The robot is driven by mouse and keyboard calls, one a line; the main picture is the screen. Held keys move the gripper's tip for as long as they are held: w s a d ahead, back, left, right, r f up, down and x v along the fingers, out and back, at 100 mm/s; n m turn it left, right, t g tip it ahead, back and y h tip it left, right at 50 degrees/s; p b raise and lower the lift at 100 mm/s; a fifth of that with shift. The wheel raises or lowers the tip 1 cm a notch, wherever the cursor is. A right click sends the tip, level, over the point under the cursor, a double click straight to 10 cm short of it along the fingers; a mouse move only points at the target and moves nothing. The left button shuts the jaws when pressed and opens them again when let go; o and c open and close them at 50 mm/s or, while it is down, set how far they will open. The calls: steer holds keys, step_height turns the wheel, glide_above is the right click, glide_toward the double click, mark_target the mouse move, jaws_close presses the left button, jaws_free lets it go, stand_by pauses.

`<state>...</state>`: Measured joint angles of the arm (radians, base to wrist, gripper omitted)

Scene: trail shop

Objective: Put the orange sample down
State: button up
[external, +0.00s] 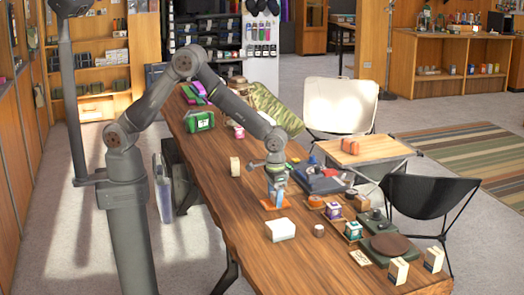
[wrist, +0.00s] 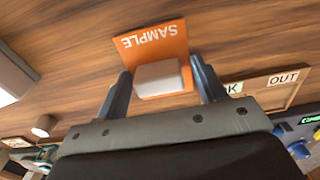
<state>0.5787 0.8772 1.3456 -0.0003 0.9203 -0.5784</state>
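A flat orange square (wrist: 160,40) printed SAMPLE lies on the wooden table. In the external view the orange square (external: 268,205) shows below my gripper (external: 276,190). In the wrist view a pale block (wrist: 159,79) sits over the square's near part, between the two fingers of my gripper (wrist: 161,78). The left finger is close against the block; a narrow gap seems to show at the right. I cannot tell whether the fingers grip the block or whether it rests on the square. In the external view the block is hidden by my gripper.
Right lie a tray marked OUT (wrist: 283,78), jars and small boxes (external: 398,270). Bare wood lies left of my gripper.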

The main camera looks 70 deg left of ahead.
mark_target(275, 193)
step_height(275, 193, up, 12)
steer(key=shift+f, duration=0.15)
steer(key=shift+r, duration=0.35)
steer(key=c, duration=0.5)
